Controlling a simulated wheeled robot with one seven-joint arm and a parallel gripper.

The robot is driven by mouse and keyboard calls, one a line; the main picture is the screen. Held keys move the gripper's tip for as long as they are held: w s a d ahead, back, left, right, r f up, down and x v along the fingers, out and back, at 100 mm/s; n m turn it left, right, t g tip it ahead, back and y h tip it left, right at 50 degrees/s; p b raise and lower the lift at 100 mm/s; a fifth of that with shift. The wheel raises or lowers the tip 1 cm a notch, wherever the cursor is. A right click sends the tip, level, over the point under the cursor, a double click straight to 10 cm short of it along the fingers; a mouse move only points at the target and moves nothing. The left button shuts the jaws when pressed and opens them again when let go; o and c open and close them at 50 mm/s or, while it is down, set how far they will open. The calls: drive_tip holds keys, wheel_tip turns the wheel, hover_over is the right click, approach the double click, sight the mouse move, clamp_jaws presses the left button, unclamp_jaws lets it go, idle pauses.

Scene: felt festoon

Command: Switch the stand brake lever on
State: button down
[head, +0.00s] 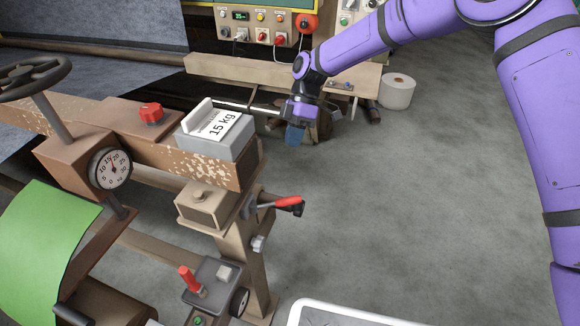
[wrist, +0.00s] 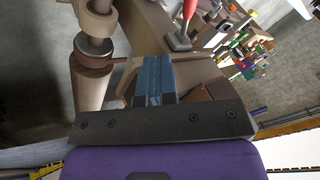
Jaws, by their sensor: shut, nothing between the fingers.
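A red-handled lever (head: 288,204) sticks out to the right from the side of the brown stand (head: 232,238). A second red lever (head: 190,281) stands tilted on a grey box at the foot of the stand. I cannot tell from any label which is the stand brake lever. My gripper (head: 294,136) is above and beyond the stand, apart from both levers. Its blue fingers are shut and empty; they show in the wrist view (wrist: 156,80). A red handle on a grey plate (wrist: 187,12) shows beyond the fingers there.
A grey 15 kg weight (head: 215,133) and a red knob (head: 151,113) sit on the beam. A dial gauge (head: 110,168) is at left. A control panel (head: 262,25) and a white roll (head: 397,91) are behind.

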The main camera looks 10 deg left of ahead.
sight(278, 203)
drive_tip(key=s+d+r+x, duration=0.1)
drive_tip(key=s+x, duration=0.1)
drive_tip(key=x, duration=1)
drive_tip(key=shift+d, duration=0.55)
drive_tip(key=shift+s+r, duration=0.15)
drive_tip(key=shift+s, duration=0.05)
